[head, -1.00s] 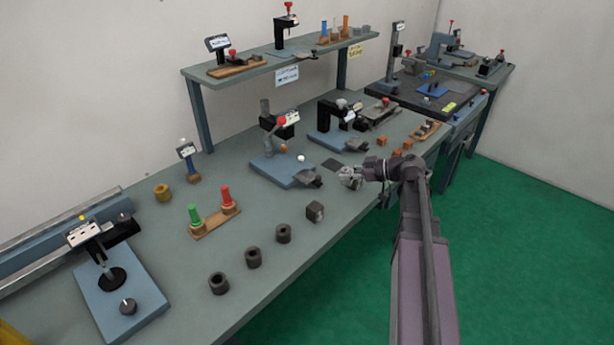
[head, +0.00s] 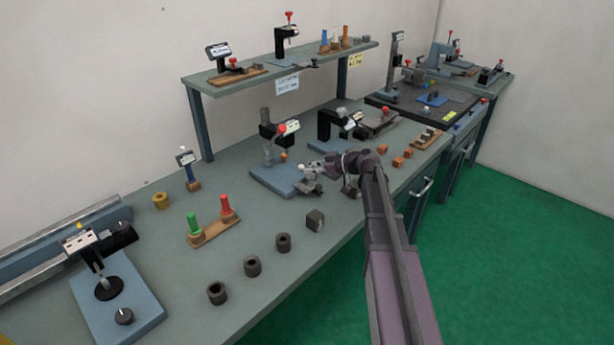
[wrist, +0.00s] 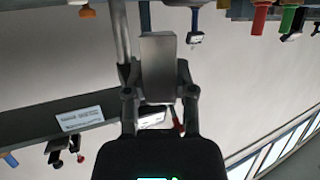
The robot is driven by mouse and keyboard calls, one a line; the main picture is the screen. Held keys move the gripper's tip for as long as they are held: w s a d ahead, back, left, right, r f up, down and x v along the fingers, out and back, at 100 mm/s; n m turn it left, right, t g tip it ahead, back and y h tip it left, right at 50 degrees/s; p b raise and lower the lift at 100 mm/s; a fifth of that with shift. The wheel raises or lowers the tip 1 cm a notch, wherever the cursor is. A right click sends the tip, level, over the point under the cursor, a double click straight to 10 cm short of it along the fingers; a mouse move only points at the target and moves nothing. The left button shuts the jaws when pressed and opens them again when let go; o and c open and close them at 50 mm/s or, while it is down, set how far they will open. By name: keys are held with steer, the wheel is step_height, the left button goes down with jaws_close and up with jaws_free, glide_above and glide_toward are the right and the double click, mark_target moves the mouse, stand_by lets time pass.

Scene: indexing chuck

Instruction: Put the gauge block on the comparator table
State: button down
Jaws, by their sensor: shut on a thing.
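The gauge block (wrist: 158,66) is a plain grey rectangular block in the wrist view. My gripper (wrist: 159,92) is shut on it, with a finger on each side. In the head view my gripper (head: 308,169) is over the front right part of a blue comparator base (head: 268,181). The block is too small to make out there. This comparator has a grey post (head: 266,135) and a dial head with a red knob (head: 282,129). I cannot tell how high the block is above the base, and my gripper covers part of that area.
A second stand with a black arm (head: 331,124) is behind my gripper. Orange blocks (head: 397,162) are to the right. A shelf (head: 300,62) runs along the back.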

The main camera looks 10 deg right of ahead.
mark_target(306, 184)
steer(key=shift+w+a, duration=0.3)
steer(key=shift+w, duration=0.1)
steer(key=shift+w+a, duration=0.35)
steer(key=shift+w, duration=0.05)
steer(key=shift+w+a+f+b, duration=0.1)
steer(key=shift+a+f+b, duration=0.05)
steer(key=shift+f+b, duration=0.3)
step_height(306, 184, down, 3)
steer(key=b, duration=0.3)
steer(key=shift+r, duration=0.1)
steer(key=shift+c, duration=2.2)
jaws_free()
